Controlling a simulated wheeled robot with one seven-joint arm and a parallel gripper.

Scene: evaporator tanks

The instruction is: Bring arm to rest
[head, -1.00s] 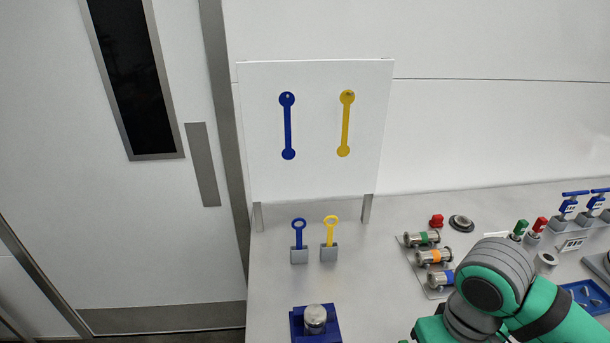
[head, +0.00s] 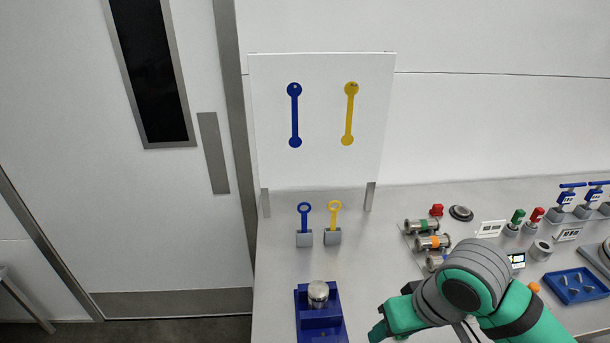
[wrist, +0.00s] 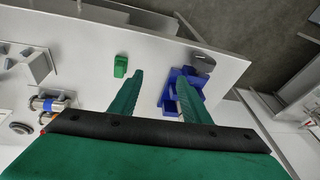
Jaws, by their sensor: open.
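My green arm reaches in from the lower right of the head view, over the bench. My gripper (wrist: 158,92) shows in the wrist view with its two green fingers apart and nothing between them. In the head view the arm's end (head: 395,318) is low, right of the blue tray (head: 322,335) that holds a metal cylinder (head: 318,291). In the wrist view the blue tray (wrist: 186,92) lies near the right fingertip, and a small green block (wrist: 120,66) lies beyond the left finger.
Blue (head: 305,218) and yellow (head: 334,220) keys stand in grey holders before a white board (head: 320,165). Coloured-band cylinders (head: 428,242), a red button (head: 437,210), valves (head: 566,200) and a blue parts tray (head: 577,286) stand right. Bare bench lies between the holders and the cylinders.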

